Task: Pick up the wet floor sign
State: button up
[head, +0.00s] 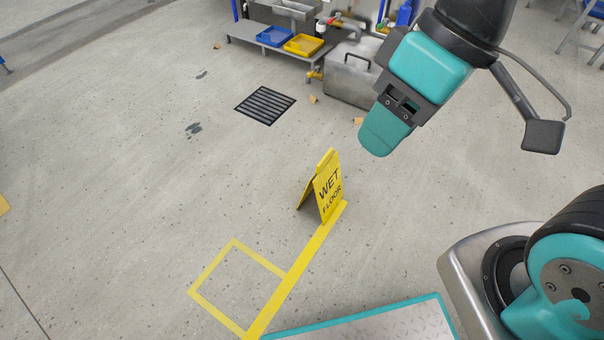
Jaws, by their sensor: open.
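The yellow wet floor sign (329,187) stands upright on the floor as an open A-frame, near the middle of the head view. Its front panel reads "WET FLOOR" and stands at the end of a yellow floor line. My gripper (384,137) is above and to the right of the sign in the picture, clearly apart from it. One teal finger shows; the other is largely hidden by the viewing angle. Nothing shows in its grip.
A yellow taped square (213,265) lies on the floor, left of the line. A black floor drain (265,104) is behind. A grey bench (262,48) holds a blue tray (275,36) and a yellow tray (303,45). A metal box (350,76) stands behind my gripper. Floor left is mostly clear.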

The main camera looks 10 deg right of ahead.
aim_at(327, 182)
jog(key=u, duration=0.45)
jog(key=i, duration=0.95)
jog(key=z, duration=1.3)
